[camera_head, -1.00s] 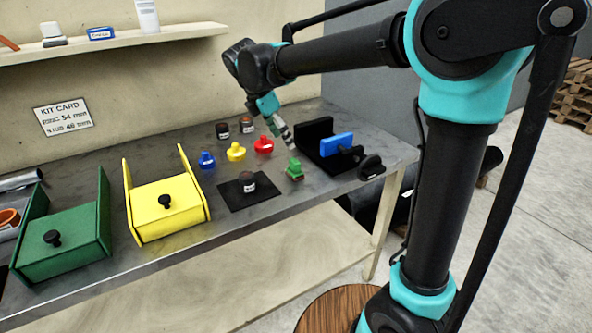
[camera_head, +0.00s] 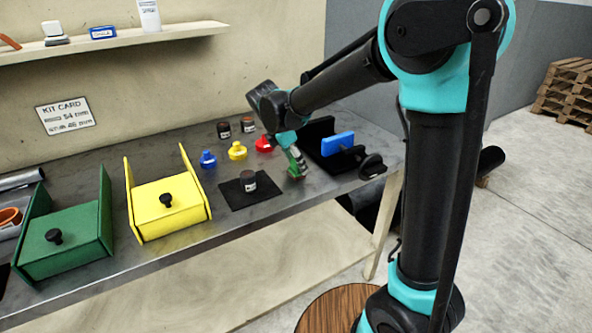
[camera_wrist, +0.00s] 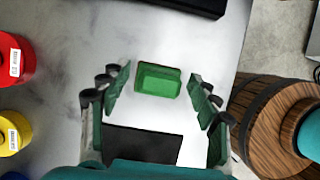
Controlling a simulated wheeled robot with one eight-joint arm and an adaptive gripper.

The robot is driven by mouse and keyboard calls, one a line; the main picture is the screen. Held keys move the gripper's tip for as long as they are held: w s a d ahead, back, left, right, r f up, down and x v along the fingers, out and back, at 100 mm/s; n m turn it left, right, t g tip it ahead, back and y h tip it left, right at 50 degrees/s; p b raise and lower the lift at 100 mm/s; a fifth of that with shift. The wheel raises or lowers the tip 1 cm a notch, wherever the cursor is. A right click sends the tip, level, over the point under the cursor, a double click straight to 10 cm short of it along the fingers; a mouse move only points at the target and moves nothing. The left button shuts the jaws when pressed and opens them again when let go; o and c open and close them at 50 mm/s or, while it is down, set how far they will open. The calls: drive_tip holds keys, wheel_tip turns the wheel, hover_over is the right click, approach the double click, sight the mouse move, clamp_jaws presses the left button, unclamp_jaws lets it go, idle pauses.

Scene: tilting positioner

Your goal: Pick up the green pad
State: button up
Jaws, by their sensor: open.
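The green pad (camera_wrist: 158,80) is a small green block on the grey metal bench. In the wrist view it lies ahead of and between the two open fingers of my gripper (camera_wrist: 159,100), with a gap on each side. In the head view my gripper (camera_head: 297,165) is over the green pad (camera_head: 295,174), near the bench's front edge, and partly hides it. The fingers hold nothing. The height left between fingertips and pad is hard to tell.
A blue block in a black vise (camera_head: 337,143) stands just right of the gripper. A wooden barrel (camera_wrist: 262,118) is below, beyond the bench edge.

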drive_tip(key=c, duration=1.4)
drive_tip(key=shift+r, duration=0.1)
wheel_tip(320, 180, up, 20)
drive_tip(key=shift+f, duration=0.1)
